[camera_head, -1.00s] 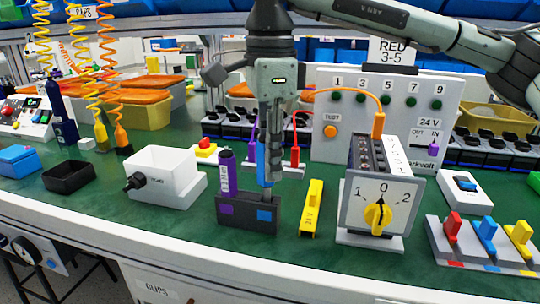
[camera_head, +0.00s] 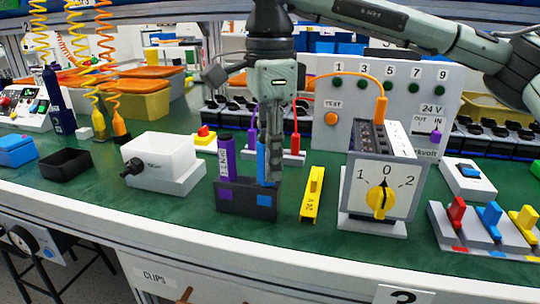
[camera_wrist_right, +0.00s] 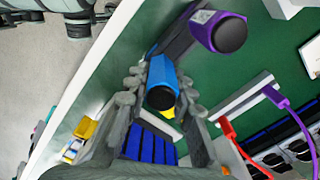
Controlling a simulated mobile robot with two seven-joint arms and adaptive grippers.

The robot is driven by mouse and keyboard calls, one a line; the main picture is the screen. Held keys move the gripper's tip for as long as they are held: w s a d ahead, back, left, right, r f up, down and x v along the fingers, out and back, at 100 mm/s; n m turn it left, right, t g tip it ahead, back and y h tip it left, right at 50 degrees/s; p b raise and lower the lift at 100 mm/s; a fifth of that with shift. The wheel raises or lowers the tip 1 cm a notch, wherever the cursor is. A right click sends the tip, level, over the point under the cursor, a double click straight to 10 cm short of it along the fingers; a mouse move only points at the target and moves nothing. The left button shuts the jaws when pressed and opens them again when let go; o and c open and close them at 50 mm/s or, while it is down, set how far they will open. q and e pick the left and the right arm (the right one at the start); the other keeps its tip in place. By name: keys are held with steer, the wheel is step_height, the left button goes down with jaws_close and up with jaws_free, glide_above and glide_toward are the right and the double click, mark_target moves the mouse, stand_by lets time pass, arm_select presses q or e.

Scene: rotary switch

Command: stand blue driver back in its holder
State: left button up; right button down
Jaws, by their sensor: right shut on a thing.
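The dark two-place holder (camera_head: 246,198) stands on the green bench, with a purple patch at left and a blue patch at right. The purple driver (camera_head: 226,157) stands upright in its left place. My right gripper (camera_head: 271,178) is over the right place, shut on the blue driver (camera_head: 261,160), which is upright above the blue patch. Its lower end is hidden by the fingers and holder, so I cannot tell how deep it sits. In the right wrist view the blue driver (camera_wrist_right: 162,80) is between both fingers, beside the purple driver (camera_wrist_right: 222,34). My left gripper is not in view.
A yellow bar (camera_head: 312,195) lies just right of the holder, then the rotary switch box (camera_head: 398,190) with its yellow knob. A white bin (camera_head: 163,160) stands to the left. Red and purple plugs (camera_head: 294,140) on leads are close behind the gripper.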

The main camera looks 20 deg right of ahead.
steer(key=c, duration=1.2)
jaws_free()
steer(key=shift+f, duration=0.1)
step_height(320, 180, up, 12)
